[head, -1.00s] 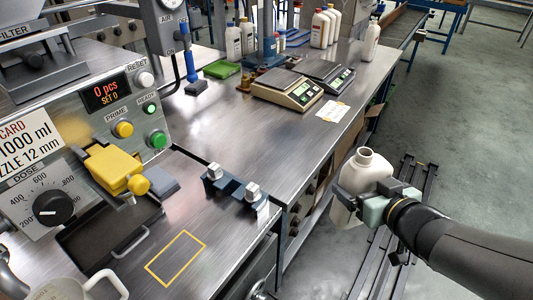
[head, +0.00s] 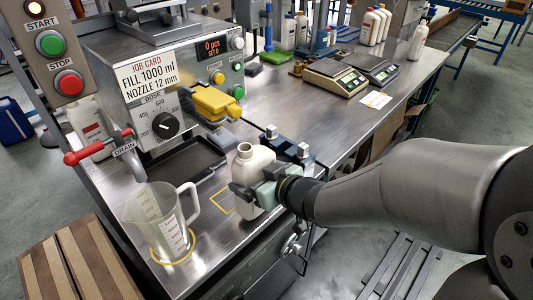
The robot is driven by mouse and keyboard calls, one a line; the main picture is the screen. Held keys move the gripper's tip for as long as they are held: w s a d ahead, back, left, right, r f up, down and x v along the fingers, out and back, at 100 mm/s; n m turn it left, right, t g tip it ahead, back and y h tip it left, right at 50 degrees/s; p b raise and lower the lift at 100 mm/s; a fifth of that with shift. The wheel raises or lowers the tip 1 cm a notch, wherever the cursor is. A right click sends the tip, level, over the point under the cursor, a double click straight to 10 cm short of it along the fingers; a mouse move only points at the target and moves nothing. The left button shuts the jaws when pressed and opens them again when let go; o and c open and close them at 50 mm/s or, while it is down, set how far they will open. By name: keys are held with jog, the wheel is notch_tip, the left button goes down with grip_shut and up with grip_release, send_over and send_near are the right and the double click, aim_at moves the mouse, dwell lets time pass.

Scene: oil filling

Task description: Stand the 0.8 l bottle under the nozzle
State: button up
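A white open-necked bottle (head: 255,163) is upright in my gripper (head: 252,192), in front of the machine. No size mark on it is readable. My gripper is shut around the bottle's body. The bottle hangs over or beside the yellow outlined rectangle (head: 219,203) on the bench; I cannot tell whether its base touches. The yellow filling head (head: 216,104) sticks out from the machine, behind and left of the bottle. Its nozzle tip is not clear. A dark drip tray (head: 188,163) lies below and left of this head.
A clear measuring jug (head: 160,222) stands under the drain spout (head: 131,165), left of the bottle. A dark clamp fixture with bright knobs (head: 303,151) sits close behind the bottle. Scales (head: 335,82) and more bottles (head: 375,25) stand farther back.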

jog(key=shift+w+a+f+b, duration=0.3)
jog(key=shift+a+f+b, duration=0.05)
jog(key=shift+f, duration=0.25)
jog(key=shift+w+a+f+b, duration=0.3)
jog(key=shift+a+f, duration=0.05)
jog(key=shift+f, duration=0.2)
jog(key=w+a+b, duration=0.1)
jog(key=w+a, duration=0.3)
jog(key=a, duration=0.1)
jog(key=shift+w+a+b, duration=0.3)
jog(key=shift+w, duration=0.05)
jog(key=shift+f, duration=0.1)
jog(key=o, duration=0.7)
jog(key=shift+c, duration=0.2)
jog(key=shift+s+d, duration=0.1)
